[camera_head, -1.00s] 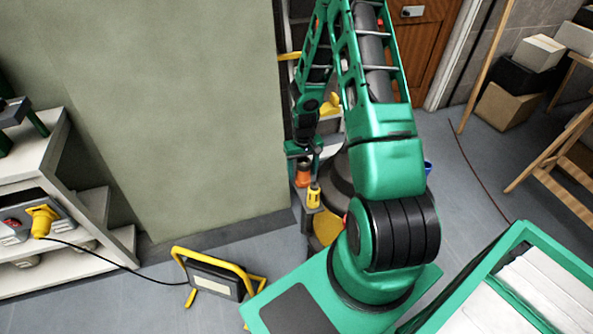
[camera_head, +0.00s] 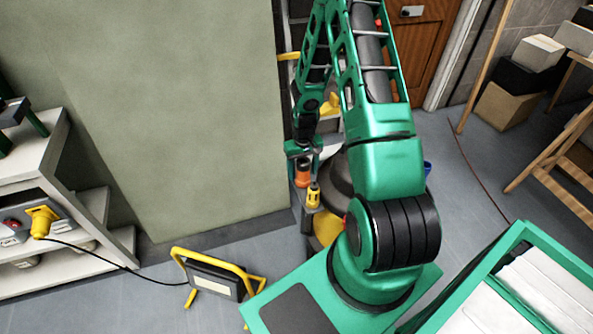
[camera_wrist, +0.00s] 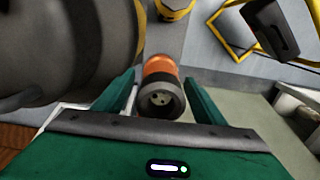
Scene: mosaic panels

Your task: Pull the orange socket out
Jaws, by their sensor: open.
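The orange socket (camera_head: 303,174) stands upright in the narrow space right of the pale green panel in the head view. In the wrist view, the orange socket (camera_wrist: 160,68) shows its dark round end facing the camera. My gripper (camera_wrist: 158,84) is open, with one green finger on each side of the socket. Small gaps seem to show between fingers and socket; I cannot tell if either touches. In the head view my gripper (camera_head: 304,158) is at the top of the socket, partly hiding it. What the socket is seated in is hidden.
A yellow connector (camera_head: 313,195) stands close in front of the socket. A large dark rounded body (camera_wrist: 65,45) is close on the left in the wrist view. The green panel (camera_head: 190,120) borders the space. A yellow-framed lamp (camera_head: 215,275) stands on the floor.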

